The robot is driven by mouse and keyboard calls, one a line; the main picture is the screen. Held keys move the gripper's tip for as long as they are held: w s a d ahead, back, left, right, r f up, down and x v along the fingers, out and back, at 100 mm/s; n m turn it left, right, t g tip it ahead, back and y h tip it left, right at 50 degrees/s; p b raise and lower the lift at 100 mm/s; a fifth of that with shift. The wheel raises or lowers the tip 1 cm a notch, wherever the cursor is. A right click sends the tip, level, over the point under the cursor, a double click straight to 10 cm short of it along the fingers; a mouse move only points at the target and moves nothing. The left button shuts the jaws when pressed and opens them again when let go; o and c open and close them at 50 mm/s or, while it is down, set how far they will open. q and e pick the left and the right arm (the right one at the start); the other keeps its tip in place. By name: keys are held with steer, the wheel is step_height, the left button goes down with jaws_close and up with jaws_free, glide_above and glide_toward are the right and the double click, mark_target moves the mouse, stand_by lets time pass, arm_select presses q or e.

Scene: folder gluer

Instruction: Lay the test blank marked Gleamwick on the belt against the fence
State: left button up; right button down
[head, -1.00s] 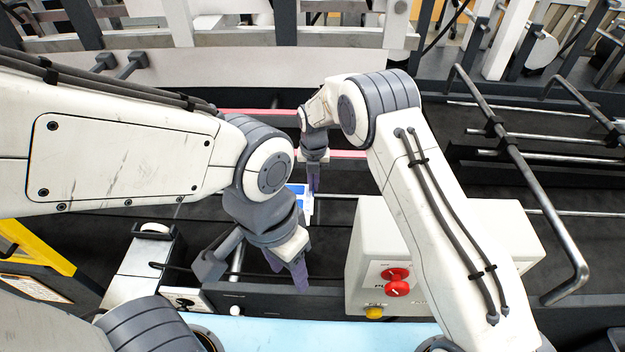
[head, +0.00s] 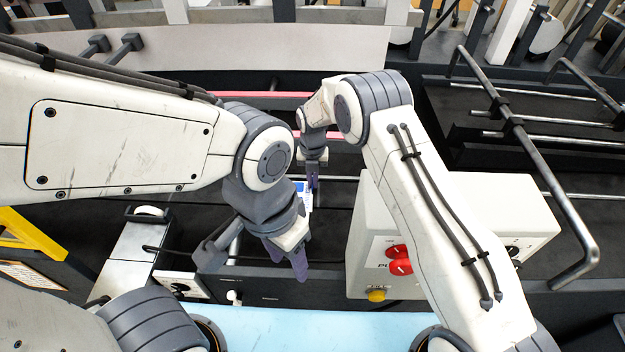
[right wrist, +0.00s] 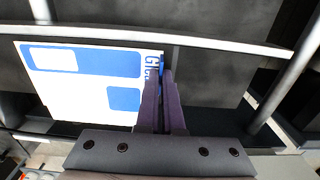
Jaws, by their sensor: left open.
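The test blank is a flat white and blue sheet (right wrist: 90,85) in the right wrist view. In the head view only a small piece of the blank (head: 304,196) shows between my arms. My right gripper (right wrist: 163,85) has its fingers close together, shut on the blank's right end. The dark belt (right wrist: 215,75) lies below and beside it. A pale metal rail (right wrist: 200,42) runs along the blank's far edge; I cannot tell whether they touch. My left gripper (head: 287,265) is open and empty, nearer me.
A white control box (head: 370,235) with red and yellow buttons stands right of my left gripper. A bent metal rail (head: 530,150) runs at the right. Pink belts (head: 265,95) lie beyond the grippers. A yellow frame (head: 30,235) stands at the left.

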steer(key=shift+w+b, duration=0.45)
steer(key=shift+w, duration=0.05)
stand_by(0.4)
steer(key=c, duration=1)
jaws_free()
step_height(320, 180, up, 10)
steer(key=b, duration=0.3)
steer(key=shift+r, duration=0.2)
